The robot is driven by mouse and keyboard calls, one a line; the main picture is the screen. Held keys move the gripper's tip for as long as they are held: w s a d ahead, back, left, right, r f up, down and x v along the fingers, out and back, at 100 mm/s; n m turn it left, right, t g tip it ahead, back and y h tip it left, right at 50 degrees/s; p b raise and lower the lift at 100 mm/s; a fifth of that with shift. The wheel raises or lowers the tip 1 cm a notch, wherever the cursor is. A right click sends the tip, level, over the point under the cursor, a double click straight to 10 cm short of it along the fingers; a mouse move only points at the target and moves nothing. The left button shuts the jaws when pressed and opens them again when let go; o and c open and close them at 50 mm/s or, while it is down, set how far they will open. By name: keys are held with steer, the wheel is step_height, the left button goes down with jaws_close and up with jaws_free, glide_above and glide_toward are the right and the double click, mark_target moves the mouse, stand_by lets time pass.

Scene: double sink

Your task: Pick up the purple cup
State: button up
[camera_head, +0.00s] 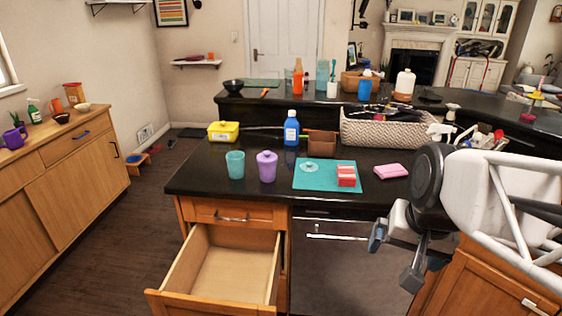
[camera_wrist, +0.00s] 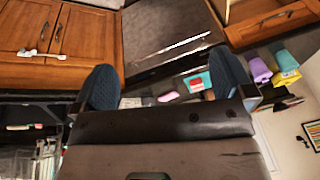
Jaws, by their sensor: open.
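The purple cup (camera_head: 267,167) stands upright on the dark counter, just right of a teal cup (camera_head: 235,164). It looks lidded, with a small knob on top. It also shows small at the right of the wrist view (camera_wrist: 260,70). My gripper (camera_head: 394,257) is open and empty, in front of the counter's right part and well to the right of the cup. In the wrist view its two dark fingers (camera_wrist: 167,82) stand wide apart with nothing held between them.
A teal mat (camera_head: 325,185) with a red block (camera_head: 346,176) lies right of the cup; a pink item (camera_head: 390,171) lies beyond it. A blue bottle (camera_head: 291,130) and yellow box (camera_head: 223,131) stand behind. An open drawer (camera_head: 230,262) juts out below the cup.

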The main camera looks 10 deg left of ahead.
steer(key=w+a+r+m+y, duration=0.1)
steer(key=w+a+m, duration=0.2)
steer(key=w, duration=0.5)
steer(key=w+a+r+m+y, duration=0.1)
steer(key=w+a+m, duration=0.25)
steer(key=w, duration=0.35)
steer(key=m+t+y, duration=0.3)
steer(key=m+y, duration=0.1)
steer(key=m, duration=1.4)
glide_toward(268, 153)
steer(key=x, duration=0.4)
steer(key=shift+s+d+r+n, duration=0.1)
steer(key=shift+d+r+n, duration=0.05)
steer(key=shift+r+n, duration=0.1)
steer(key=shift+f, duration=0.1)
steer(key=shift+x, duration=1.25)
